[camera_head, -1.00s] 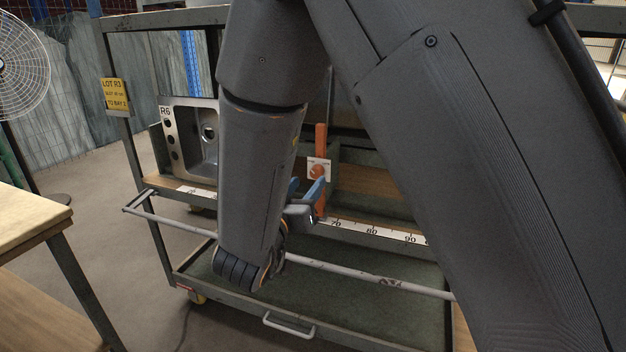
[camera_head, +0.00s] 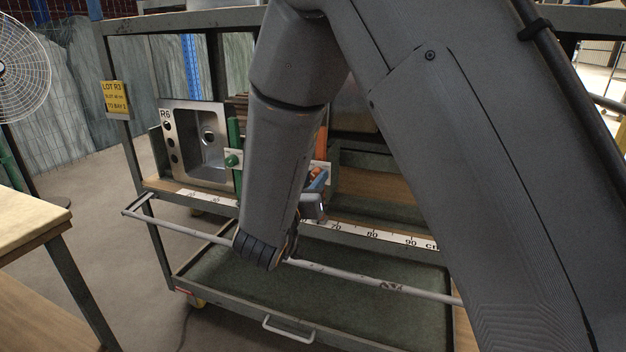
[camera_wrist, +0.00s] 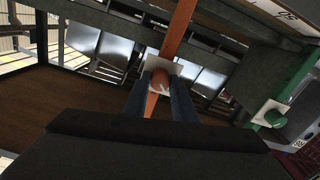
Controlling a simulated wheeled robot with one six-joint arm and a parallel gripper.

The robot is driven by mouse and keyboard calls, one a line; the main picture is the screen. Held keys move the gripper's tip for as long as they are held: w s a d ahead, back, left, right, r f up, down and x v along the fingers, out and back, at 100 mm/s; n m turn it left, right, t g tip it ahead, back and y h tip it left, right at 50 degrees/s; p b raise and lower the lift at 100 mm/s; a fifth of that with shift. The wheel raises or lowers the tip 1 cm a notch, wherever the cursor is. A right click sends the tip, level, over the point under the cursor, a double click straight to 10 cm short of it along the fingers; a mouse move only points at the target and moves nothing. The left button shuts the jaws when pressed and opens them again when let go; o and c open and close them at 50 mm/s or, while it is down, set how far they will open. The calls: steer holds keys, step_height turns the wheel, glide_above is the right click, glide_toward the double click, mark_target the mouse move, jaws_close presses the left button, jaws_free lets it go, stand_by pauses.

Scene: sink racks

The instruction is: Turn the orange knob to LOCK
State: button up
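The orange knob (camera_wrist: 160,82) sits on a white label plate (camera_wrist: 178,69) on an orange upright bar (camera_wrist: 180,28). In the head view the knob (camera_head: 316,171) shows just right of my forearm, partly covered. My gripper (camera_wrist: 161,84) has blue fingers, one on each side of the knob, apart from each other. The knob lies between or just beyond the fingertips; contact cannot be made out. In the head view one blue finger of my gripper (camera_head: 317,183) shows below the knob. The knob's pointer and the label's lettering are too small to read.
A green knob (camera_head: 232,160) on a green bar stands left of my forearm, beside a steel sink (camera_head: 203,145). A white scale strip (camera_head: 372,233) runs along the shelf edge. A pale rail (camera_head: 370,283) crosses below my wrist.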

steer(key=shift+m, duration=0.3)
steer(key=m, duration=0.3)
steer(key=shift+m, duration=0.4)
steer(key=m+b, duration=0.2)
steer(key=m, duration=0.7)
steer(key=shift+b, duration=0.3)
steer(key=shift+m+b, duration=1.25)
steer(key=shift+m, duration=0.95)
steer(key=o, duration=1)
steer(key=shift+o, duration=0.2)
